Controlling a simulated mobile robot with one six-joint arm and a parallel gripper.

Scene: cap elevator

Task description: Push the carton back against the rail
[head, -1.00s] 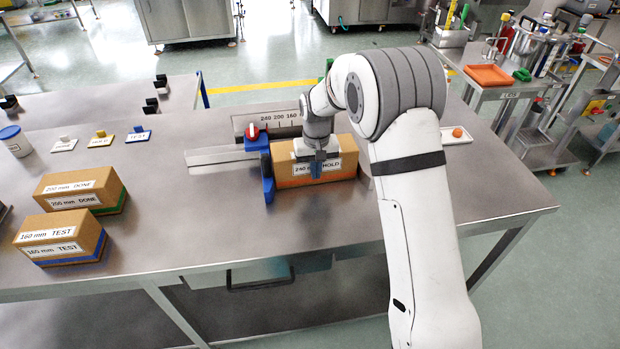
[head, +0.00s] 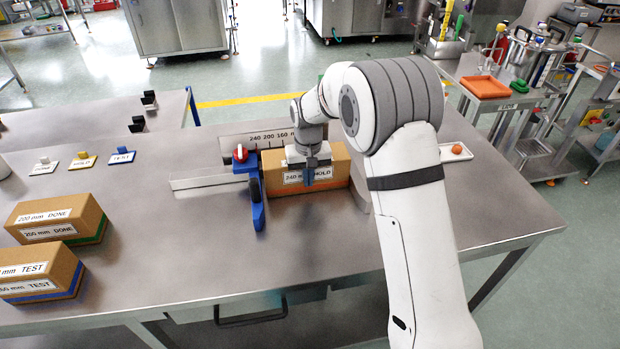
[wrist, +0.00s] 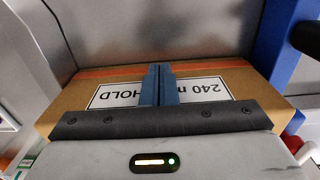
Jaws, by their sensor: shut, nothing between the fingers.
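The carton (head: 335,167) is a brown box with an orange band at its base and a white "240 mm HOLD" label, partly covered by my gripper. It stands upright on the steel table, right of the blue stop (head: 256,200). The rail (head: 262,139), a grey strip marked 240 200 160, runs behind it. I cannot tell whether carton and rail touch. My gripper (head: 309,180) is shut and empty, with its blue fingers in front of the labelled face. In the wrist view the fingers (wrist: 158,85) overlap the label of the carton (wrist: 72,97), apparently at the face.
A red knob (head: 240,154) tops the stop, and a bare metal bar (head: 210,184) lies to its left. Cartons marked DONE (head: 60,215) and TEST (head: 38,270) stand at the left. A white tray (head: 450,153) holds an orange ball. The table's front middle is clear.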

